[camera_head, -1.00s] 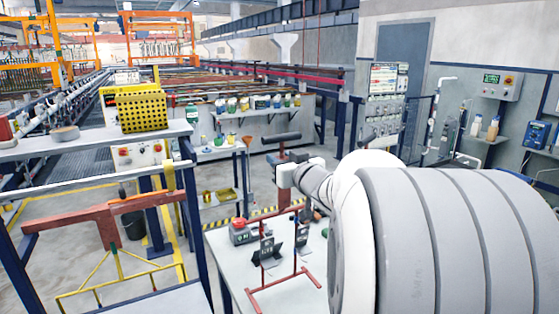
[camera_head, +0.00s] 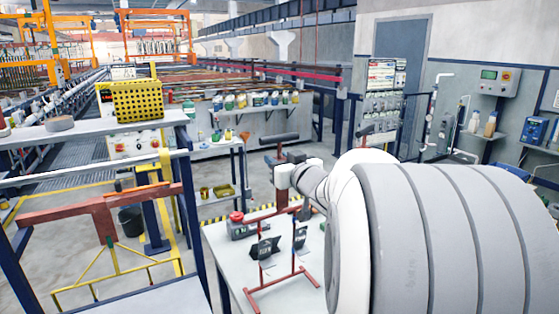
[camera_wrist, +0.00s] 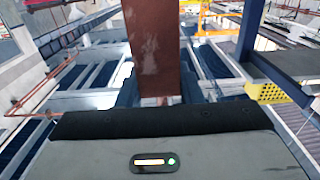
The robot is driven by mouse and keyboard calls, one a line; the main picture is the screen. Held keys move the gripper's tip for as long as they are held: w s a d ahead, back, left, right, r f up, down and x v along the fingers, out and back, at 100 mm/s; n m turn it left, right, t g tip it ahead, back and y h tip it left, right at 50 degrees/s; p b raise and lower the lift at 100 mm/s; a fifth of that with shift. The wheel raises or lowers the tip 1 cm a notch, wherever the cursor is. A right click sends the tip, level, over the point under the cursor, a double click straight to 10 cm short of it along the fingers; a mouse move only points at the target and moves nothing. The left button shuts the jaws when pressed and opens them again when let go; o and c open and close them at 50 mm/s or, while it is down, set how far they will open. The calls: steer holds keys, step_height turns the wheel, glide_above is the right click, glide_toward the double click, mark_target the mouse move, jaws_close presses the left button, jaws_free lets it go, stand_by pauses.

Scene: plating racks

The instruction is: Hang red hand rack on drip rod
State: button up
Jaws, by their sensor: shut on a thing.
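The red hand rack (camera_head: 283,277) is a thin red frame with dark plates (camera_head: 265,248) on it, seen over the white table in the head view. My gripper (camera_head: 283,178) is at the rack's top and shut on its red upright. The wrist view shows a broad red-brown bar (camera_wrist: 151,45) rising from the gripper's dark edge (camera_wrist: 155,120); the fingertips are hidden. I cannot tell whether the rack's lower end touches the table. A pale horizontal rod (camera_head: 90,171), likely the drip rod, runs across the blue frame at the left, well apart from the rack.
The white table (camera_head: 225,250) carries a box with a red button (camera_head: 238,222). Bare floor lies between the frame and table.

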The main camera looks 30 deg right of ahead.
steer(key=shift+f+b, duration=0.75)
steer(key=shift+f, duration=0.35)
steer(key=o, duration=1)
steer(key=shift+s, duration=0.1)
steer(key=shift+o, duration=1.3)
steer(key=shift+f, duration=0.1)
steer(key=s+b, duration=0.1)
steer(key=s, duration=0.7)
steer(key=s+a+f+m+g+h, duration=0.2)
steer(key=s+a+f+g, duration=0.15)
steer(key=f, duration=0.25)
steer(key=s+a+f+m+g+h, duration=0.1)
steer(key=s+a+f+g+h, duration=0.15)
steer(key=f+g, duration=0.3)
steer(key=s+a+f+n+g+y, duration=0.2)
steer(key=s+a+f+g+y, duration=0.2)
steer(key=s+a, duration=0.7)
step_height(320, 180, down, 4)
steer(key=shift+s+n+g, duration=0.3)
steer(key=shift+s+g, duration=0.55)
steer(key=shift+g, duration=0.15)
